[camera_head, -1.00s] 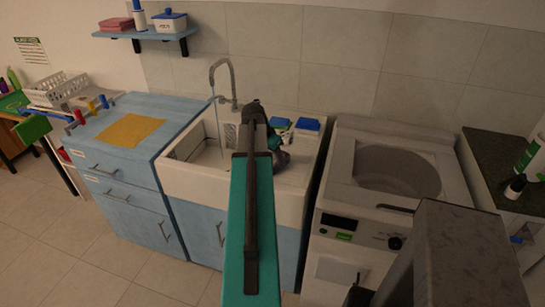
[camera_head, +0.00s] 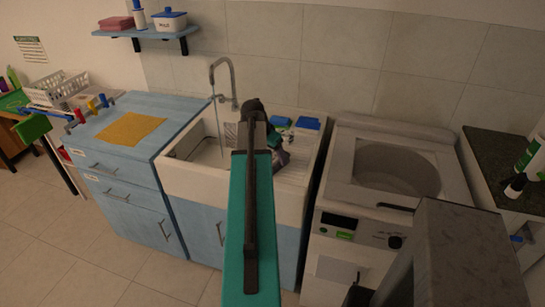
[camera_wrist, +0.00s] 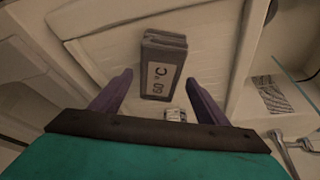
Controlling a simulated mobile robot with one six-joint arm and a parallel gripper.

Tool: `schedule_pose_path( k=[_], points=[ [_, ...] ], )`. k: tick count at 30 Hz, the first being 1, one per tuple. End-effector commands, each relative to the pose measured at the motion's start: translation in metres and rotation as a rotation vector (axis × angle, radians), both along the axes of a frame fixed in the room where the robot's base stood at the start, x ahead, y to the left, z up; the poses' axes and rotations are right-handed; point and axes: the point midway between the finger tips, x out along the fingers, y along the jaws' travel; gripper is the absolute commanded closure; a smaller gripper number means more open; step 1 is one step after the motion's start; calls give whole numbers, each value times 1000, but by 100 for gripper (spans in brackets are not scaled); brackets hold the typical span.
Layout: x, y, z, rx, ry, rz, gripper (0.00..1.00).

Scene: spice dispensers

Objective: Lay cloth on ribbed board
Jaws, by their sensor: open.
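A flat yellow-orange cloth-like piece (camera_head: 131,129) lies on the blue cabinet top left of the sink in the head view. The pale ribbed board (camera_head: 294,172) is at the right side of the sink, partly hidden by my arm. My gripper (camera_wrist: 160,90) is open in the wrist view, with its purple fingers apart. A dark grey block with a pale label (camera_wrist: 163,65) shows beyond and between the fingertips; I cannot tell its distance, and nothing is clearly gripped. In the head view my gripper is mostly hidden behind my arm, over the sink's right part.
The tap (camera_head: 223,80) stands behind the sink (camera_head: 180,180), with a thin stream at its spout. Two blue items (camera_head: 308,123) sit at the sink's back right. A top-opening washer (camera_head: 345,160) stands right. A dish rack (camera_head: 65,88) is far left.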

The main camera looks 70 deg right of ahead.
Motion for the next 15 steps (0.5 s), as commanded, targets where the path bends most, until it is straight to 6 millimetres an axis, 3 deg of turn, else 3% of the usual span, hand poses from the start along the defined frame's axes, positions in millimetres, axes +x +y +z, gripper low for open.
schedule_pose_path(
  k=[15],
  points=[
    [7,20,49,-2,0,0,32]
  ],
)
